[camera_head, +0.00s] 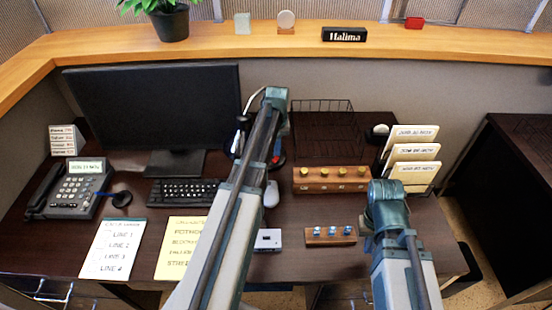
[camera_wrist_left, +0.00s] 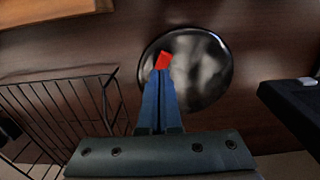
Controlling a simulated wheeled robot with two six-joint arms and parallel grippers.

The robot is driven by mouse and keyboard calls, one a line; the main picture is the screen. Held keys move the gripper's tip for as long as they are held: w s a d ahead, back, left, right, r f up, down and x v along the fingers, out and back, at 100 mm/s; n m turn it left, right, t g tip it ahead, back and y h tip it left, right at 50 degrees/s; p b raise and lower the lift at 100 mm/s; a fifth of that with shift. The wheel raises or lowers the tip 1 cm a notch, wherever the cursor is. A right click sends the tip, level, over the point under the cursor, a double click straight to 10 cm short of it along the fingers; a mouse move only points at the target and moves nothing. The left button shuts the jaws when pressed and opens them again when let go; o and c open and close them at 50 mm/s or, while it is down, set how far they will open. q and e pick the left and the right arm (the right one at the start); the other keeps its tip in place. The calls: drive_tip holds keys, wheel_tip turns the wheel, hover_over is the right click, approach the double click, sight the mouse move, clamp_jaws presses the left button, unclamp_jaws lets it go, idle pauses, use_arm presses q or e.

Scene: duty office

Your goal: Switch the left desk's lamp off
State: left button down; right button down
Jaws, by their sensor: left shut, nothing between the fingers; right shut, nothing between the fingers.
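The lamp's round glossy dark base (camera_wrist_left: 208,75) lies on the dark desk in the left wrist view. A small red switch (camera_wrist_left: 163,60) sits on it. My left gripper (camera_wrist_left: 161,80) is shut and empty, its blue fingertips right at the switch; I cannot tell whether they touch it. In the head view my left arm covers most of the lamp; a curved silver piece (camera_head: 252,101) shows beside the monitor. Whether the lamp is lit cannot be told. My right gripper (camera_head: 367,240) is shut and empty over the desk's right front, mostly hidden by its arm.
A black wire basket (camera_head: 322,112) stands right of the lamp, also in the wrist view (camera_wrist_left: 60,110). A wooden block with yellow knobs (camera_head: 330,180), a card rack (camera_head: 412,152), a monitor (camera_head: 150,105), a keyboard (camera_head: 183,192) and a phone (camera_head: 72,190) surround it.

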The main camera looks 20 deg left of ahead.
wheel_tip(320, 180, up, 6)
drive_tip(key=p, duration=0.5)
idle(0.5)
